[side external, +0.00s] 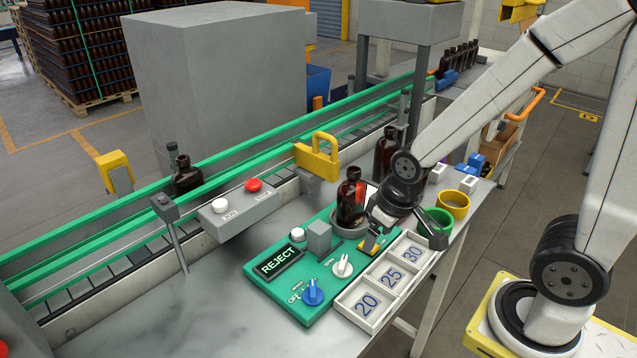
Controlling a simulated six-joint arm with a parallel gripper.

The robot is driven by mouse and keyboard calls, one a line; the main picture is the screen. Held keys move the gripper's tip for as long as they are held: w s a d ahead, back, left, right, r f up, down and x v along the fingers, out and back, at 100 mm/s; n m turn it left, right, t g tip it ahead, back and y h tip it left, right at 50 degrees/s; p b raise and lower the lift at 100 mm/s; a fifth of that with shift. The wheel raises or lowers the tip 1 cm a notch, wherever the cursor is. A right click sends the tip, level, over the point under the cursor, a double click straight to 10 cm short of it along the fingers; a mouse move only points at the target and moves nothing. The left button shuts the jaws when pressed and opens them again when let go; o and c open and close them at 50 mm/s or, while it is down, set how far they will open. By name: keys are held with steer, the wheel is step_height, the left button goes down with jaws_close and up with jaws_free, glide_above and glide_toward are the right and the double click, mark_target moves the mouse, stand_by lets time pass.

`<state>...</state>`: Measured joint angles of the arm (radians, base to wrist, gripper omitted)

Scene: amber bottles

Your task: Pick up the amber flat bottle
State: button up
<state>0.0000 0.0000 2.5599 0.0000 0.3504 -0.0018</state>
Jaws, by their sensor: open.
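An amber bottle (351,200) with a dark cap stands upright on a round grey pad on the green control panel. A second amber bottle (386,156) stands behind it, partly hidden by my arm. A third amber bottle (187,178) stands on the conveyor at left. I cannot tell from this view which of them is the flat one. My gripper (377,232) is low over the panel, just right of the bottle on the pad. It is open and holds nothing that I can see. Its fingers are small and partly hidden by its own body.
The green panel (322,304) carries a REJECT display, knobs and a grey block. A white tray (345,303) marked 20, 25, 30 lies in front. A yellow bracket (318,153) stands by the conveyor. The front-left table is clear.

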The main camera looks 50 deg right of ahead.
mark_target(355, 169)
steer(key=shift+r+n, duration=0.1)
steer(key=shift+n, duration=0.2)
